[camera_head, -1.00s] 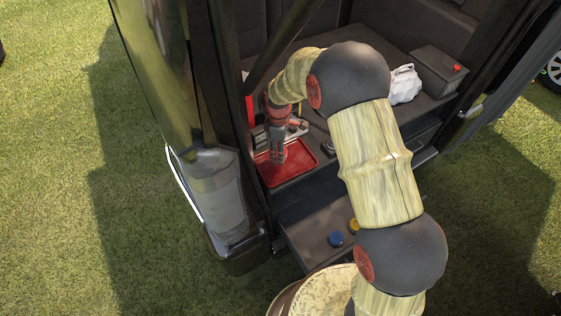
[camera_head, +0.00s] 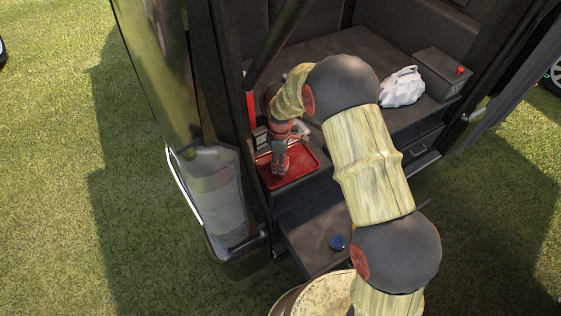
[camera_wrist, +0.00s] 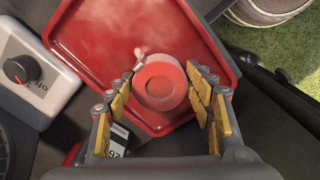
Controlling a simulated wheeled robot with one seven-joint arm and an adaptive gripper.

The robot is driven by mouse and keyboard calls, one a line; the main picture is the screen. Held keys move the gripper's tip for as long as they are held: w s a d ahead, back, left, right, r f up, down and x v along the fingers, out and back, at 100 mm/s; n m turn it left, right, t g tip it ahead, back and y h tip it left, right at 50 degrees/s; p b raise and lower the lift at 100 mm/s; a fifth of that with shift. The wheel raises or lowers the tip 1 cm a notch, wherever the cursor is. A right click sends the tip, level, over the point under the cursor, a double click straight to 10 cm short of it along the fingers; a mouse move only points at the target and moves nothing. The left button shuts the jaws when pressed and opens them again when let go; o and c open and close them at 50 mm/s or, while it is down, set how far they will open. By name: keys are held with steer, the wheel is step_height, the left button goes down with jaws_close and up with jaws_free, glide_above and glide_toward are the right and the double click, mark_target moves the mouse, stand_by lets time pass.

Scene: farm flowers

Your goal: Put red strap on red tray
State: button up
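The red strap (camera_wrist: 160,82) is a round red roll, seen over the red tray in the wrist view. The red tray (camera_wrist: 85,42) is flat with a raised rim; it also shows in the head view (camera_head: 309,165), partly hidden by my gripper. My gripper (camera_wrist: 163,75) points down over the tray, its yellow-padded fingers apart on either side of the strap. In the head view my gripper (camera_head: 279,172) is low over the tray and the strap cannot be made out.
The tray sits inside a dark vehicle's open compartment. A white device with a black knob (camera_wrist: 22,69) stands beside it. A white bag (camera_head: 402,87) and a grey box (camera_head: 441,75) are to the right. A blue round thing (camera_head: 338,242) lies on the lower step.

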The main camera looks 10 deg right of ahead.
steer(key=o, duration=0.3)
step_height(320, 180, up, 22)
steer(key=s+d+m+t+p, duration=0.1)
steer(key=s+d+m+p, duration=0.1)
steer(key=s+p, duration=0.15)
steer(key=s+d+r+m+t, duration=0.2)
steer(key=s+d+r+m, duration=0.2)
steer(key=s+r, duration=0.5)
steer(key=s+d+r+m+t, duration=0.1)
steer(key=s+r+m, duration=0.1)
steer(key=s, duration=0.4)
steer(key=s+d+r+m, duration=0.2)
steer(key=s+r+m, duration=0.1)
steer(key=s, duration=0.3)
steer(key=s+d+r+m+t, duration=0.1)
steer(key=s+r+m, duration=0.2)
steer(key=s, duration=0.4)
steer(key=shift+d+r+t+p, duration=0.3)
steer(key=shift+d+r, duration=0.05)
steer(key=shift+r, duration=0.4)
